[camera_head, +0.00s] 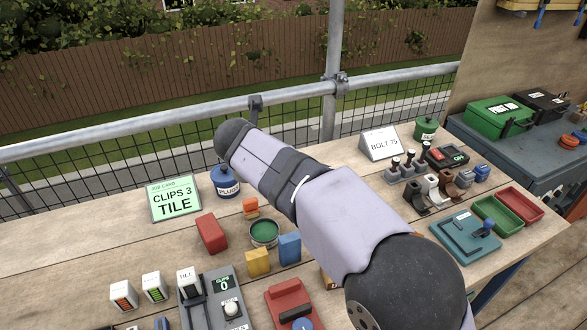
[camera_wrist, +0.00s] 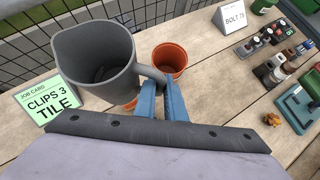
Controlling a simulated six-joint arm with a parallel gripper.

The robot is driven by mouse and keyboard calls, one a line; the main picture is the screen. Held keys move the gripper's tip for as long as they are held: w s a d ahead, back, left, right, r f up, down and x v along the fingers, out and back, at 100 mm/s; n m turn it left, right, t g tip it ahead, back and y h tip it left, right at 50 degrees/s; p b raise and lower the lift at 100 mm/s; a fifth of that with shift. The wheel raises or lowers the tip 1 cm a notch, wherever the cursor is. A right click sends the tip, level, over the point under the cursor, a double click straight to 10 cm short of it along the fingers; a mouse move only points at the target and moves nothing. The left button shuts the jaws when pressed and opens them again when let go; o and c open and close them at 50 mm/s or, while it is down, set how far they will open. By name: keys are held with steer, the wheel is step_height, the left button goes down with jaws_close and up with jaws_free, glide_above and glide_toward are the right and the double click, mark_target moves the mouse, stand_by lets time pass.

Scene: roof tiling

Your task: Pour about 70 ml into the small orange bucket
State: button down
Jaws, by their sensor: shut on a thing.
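In the wrist view a grey jug (camera_wrist: 95,65) stands out at upper left, its wide mouth facing up and its spout pointing left. My gripper (camera_wrist: 165,90) has blue fingers shut on the jug's handle at its right side. The jug looks near upright; its inside is dark and I cannot tell how much liquid it holds. The small orange bucket (camera_wrist: 170,57) is just right of the jug, behind the handle and fingertips, open at the top. Its contents are not clear. In the head view my arm hides the jug, the bucket and the gripper.
A job card (camera_head: 175,199) stands at the left, a blue pot (camera_head: 225,182) beside it. Red block (camera_head: 211,233), green-filled tin (camera_head: 264,233) and blue block (camera_head: 290,248) lie left of my arm. A BOLT sign (camera_head: 380,143) and trays (camera_head: 497,213) are right. A mesh railing borders the back.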

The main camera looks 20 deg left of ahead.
step_height(320, 180, down, 7)
steer(key=shift+f, duration=0.2)
stand_by(0.3)
steer(key=shift+w+d+r+p, duration=0.15)
steer(key=shift+r+p, duration=0.05)
steer(key=shift+p, duration=0.35)
